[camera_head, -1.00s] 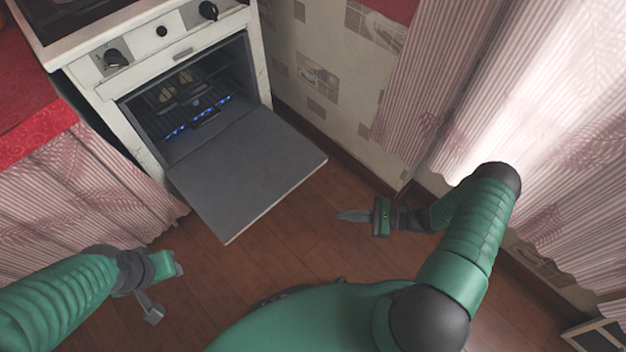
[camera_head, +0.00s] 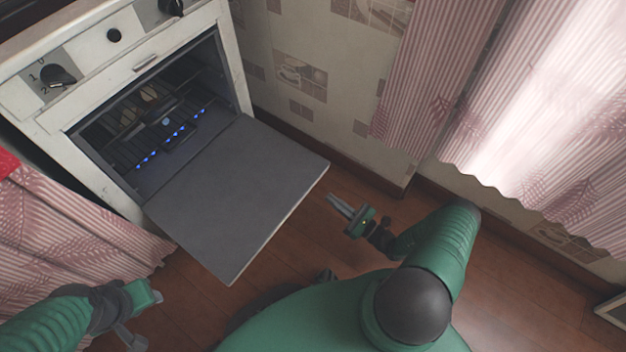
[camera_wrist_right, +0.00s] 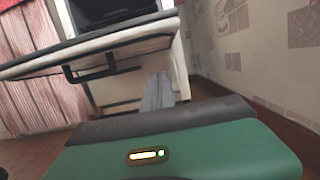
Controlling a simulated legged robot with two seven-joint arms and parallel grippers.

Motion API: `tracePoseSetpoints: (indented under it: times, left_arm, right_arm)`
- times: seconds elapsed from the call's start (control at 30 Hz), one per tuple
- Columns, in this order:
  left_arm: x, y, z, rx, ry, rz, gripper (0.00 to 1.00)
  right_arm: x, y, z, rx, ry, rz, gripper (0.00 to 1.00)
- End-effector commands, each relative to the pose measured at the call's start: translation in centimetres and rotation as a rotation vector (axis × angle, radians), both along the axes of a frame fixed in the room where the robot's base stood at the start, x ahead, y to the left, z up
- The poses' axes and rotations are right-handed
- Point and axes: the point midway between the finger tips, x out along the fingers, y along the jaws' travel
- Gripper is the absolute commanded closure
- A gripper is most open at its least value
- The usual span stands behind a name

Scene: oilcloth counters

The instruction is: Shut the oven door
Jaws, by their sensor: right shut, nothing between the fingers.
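The white oven (camera_head: 125,60) stands at the upper left in the head view. Its grey door (camera_head: 240,195) hangs open, folded down and out over the floor. In the right wrist view the door (camera_wrist_right: 95,55) shows from below its edge, with a dark handle (camera_wrist_right: 90,68). My right gripper (camera_head: 333,199) is shut and empty, just right of the door's outer right corner and apart from it in the head view. Its fingers (camera_wrist_right: 158,90) also show in the wrist view.
Blue flames (camera_head: 165,138) and a rack with food (camera_head: 140,105) show inside the oven. A patterned wall (camera_head: 300,60) and pink striped curtains (camera_head: 440,80) stand on the right. A striped cloth (camera_head: 70,225) hangs left of the oven. Wooden floor (camera_head: 290,240) lies around the door.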

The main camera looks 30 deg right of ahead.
Motion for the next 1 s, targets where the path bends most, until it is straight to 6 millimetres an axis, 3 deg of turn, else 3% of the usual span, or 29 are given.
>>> tracePoseSetpoints:
  times: [0.33, 0.43, 0.6, 1.0]
  left_arm:
    - [0.0, 0.0, -3.0, 0.0, 0.001, 0.0, 0.64]
    - [0.0, 0.0, -3.2, 0.0, 0.001, 0.0, 0.64]
    - [0.0, 0.0, -3.6, 0.0, 0.0, 0.0, 0.64]
    - [0.0, 0.0, -3.4, 0.0, 0.0, 0.0, 0.64]
  right_arm:
    - [6.7, 2.5, 1.8, -0.002, -0.001, 0.005, 1.0]
    - [6.5, 2.4, 3.8, -0.001, 0.001, 0.004, 1.0]
    - [6.5, 2.4, 5.4, -0.001, 0.001, 0.004, 1.0]
    - [6.4, 2.3, 5.9, -0.001, 0.002, 0.003, 1.0]
